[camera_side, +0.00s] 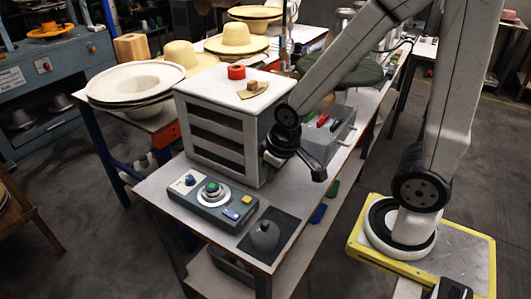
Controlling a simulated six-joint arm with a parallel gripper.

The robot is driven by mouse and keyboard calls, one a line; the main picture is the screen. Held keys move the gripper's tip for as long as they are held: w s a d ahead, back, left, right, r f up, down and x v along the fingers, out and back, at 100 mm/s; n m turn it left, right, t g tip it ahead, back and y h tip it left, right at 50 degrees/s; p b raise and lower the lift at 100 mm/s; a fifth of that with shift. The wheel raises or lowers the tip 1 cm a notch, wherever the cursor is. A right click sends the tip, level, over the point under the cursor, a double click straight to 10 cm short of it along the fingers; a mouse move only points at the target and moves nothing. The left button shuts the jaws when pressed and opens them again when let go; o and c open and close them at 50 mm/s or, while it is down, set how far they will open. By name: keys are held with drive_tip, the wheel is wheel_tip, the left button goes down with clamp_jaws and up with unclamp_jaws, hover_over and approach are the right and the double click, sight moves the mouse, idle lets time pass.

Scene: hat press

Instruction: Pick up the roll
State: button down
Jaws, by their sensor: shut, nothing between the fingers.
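A small red roll (236,71), like a roll of tape, lies on the white top of a slatted cabinet (222,138). My gripper (319,175) is low beside the cabinet's right side, over the bench. It is well to the right of the roll and below it, apart from it. The gripper is small and dark here; it is shut and empty. Nothing hides the roll.
A wooden block on a small board (253,90) lies near the roll. A control box (213,203) with buttons and a dark weight (265,236) on a mat stand at the front. A grey bin (330,132) holds tools. Hats (136,82) stand at left.

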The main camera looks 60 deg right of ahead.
idle(0.3)
unclamp_jaws()
drive_tip(key=w+a+f+m+t+h, duration=0.1)
drive_tip(key=w+a+f+m+t, duration=0.15)
drive_tip(key=w, duration=0.75)
drive_tip(key=w+a+f+m+t+h, duration=0.1)
drive_tip(key=w+a+m+t, duration=0.25)
drive_tip(key=w, duration=0.55)
drive_tip(key=m+g+h, duration=0.3)
drive_tip(key=m+h, duration=0.4)
drive_tip(key=h, duration=0.3)
approach(211, 187)
drive_tip(key=d, duration=0.2)
drive_tip(key=shift+w+d+f+t, duration=0.3)
drive_tip(key=shift+w+d+f, duration=0.45)
drive_tip(key=shift+d+f, duration=0.2)
